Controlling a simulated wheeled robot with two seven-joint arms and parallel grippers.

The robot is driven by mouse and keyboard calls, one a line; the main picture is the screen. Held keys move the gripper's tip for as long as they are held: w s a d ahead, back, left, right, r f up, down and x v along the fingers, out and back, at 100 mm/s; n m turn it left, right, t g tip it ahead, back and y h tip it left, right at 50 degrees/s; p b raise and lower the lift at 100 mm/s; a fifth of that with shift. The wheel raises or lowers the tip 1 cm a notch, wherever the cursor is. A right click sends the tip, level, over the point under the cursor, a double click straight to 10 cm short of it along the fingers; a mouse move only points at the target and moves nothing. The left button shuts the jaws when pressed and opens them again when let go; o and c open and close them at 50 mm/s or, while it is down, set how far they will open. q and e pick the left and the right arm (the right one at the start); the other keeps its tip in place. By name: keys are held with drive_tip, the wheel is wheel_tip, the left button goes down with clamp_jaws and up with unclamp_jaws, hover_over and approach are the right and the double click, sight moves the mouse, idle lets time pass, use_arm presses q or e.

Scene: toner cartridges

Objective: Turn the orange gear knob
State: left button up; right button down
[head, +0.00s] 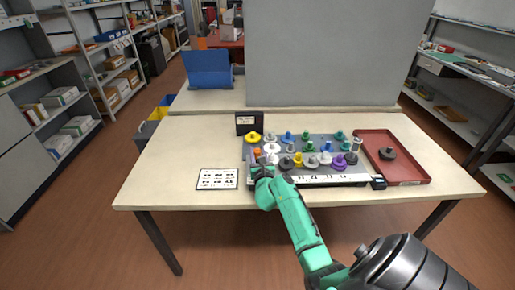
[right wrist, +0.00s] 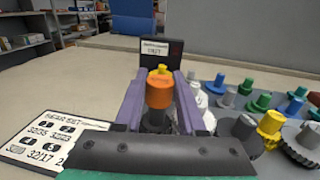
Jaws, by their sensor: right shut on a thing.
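In the head view my right gripper (head: 257,163) reaches the board's front left corner, and my teal arm hides part of that corner. My left gripper is not in view.
The grey gear board (head: 317,143) holds several coloured gears and knobs close to the right of my gripper. A white printed card (head: 217,179) lies left. A black sign (head: 249,123) stands behind. A red tray (head: 413,176) with a dark gear (head: 387,153) is at right.

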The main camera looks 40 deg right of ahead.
drive_tip(key=shift+d+r+n+t+y+p, duration=0.1)
drive_tip(key=shift+r+n+t+y+p, duration=0.15)
drive_tip(key=shift+n+y+p, duration=0.25)
drive_tip(key=shift+r+n+t+y+p, duration=0.1)
drive_tip(key=shift+n+t+y+p, duration=0.2)
drive_tip(key=shift+y+p, duration=0.25)
drive_tip(key=shift+f+n+t+y, duration=0.1)
drive_tip(key=shift+n+t+y, duration=0.25)
drive_tip(key=shift+y, duration=0.3)
drive_tip(key=shift+f+n+y, duration=0.2)
drive_tip(key=shift+n+y, duration=0.65)
drive_tip(key=shift+y, duration=0.35)
drive_tip(key=y, duration=0.1)
drive_tip(key=n+y, duration=0.1)
drive_tip(key=shift+f+n+t+y, duration=0.2)
drive_tip(key=shift+n+t+y, duration=0.1)
use_arm(q)
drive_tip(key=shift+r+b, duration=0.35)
drive_tip(key=shift+b, duration=0.85)
use_arm(e)
drive_tip(key=shift+r+n+y, duration=0.1)
drive_tip(key=shift+n+y, duration=1)
drive_tip(key=shift+y, duration=0.6)
drive_tip(key=c, duration=0.5)
unclamp_jaws()
drive_tip(key=shift+w, duration=0.2)
